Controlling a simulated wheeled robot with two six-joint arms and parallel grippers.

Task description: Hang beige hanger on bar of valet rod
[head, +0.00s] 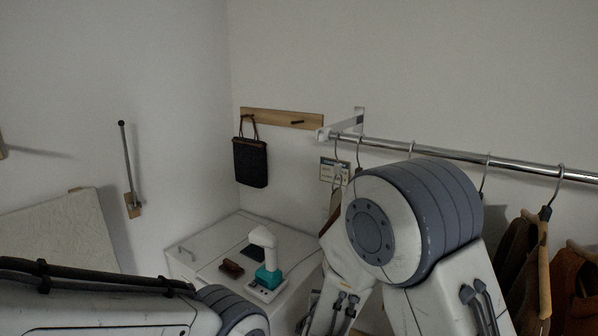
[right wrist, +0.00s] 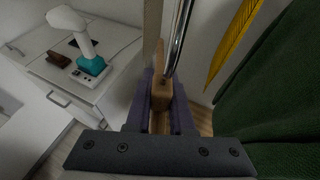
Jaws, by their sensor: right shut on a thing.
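The hook's upper end is out of that view. In the head view my own arm hides the right gripper. A thin upright metal rod with a black tip (head: 127,155), on a small wooden wall plate (head: 132,206), stands on the left wall and looks like the valet rod. My left arm shows at the bottom left, but its gripper is out of view.
A closet rail (head: 450,155) carries several hangers and brown garments (head: 572,285) on the right. A green garment (right wrist: 285,85) is close beside my right gripper. A dark bag (head: 250,162) hangs from a wooden peg board (head: 270,117). A white cabinet (head: 205,245) holds small items.

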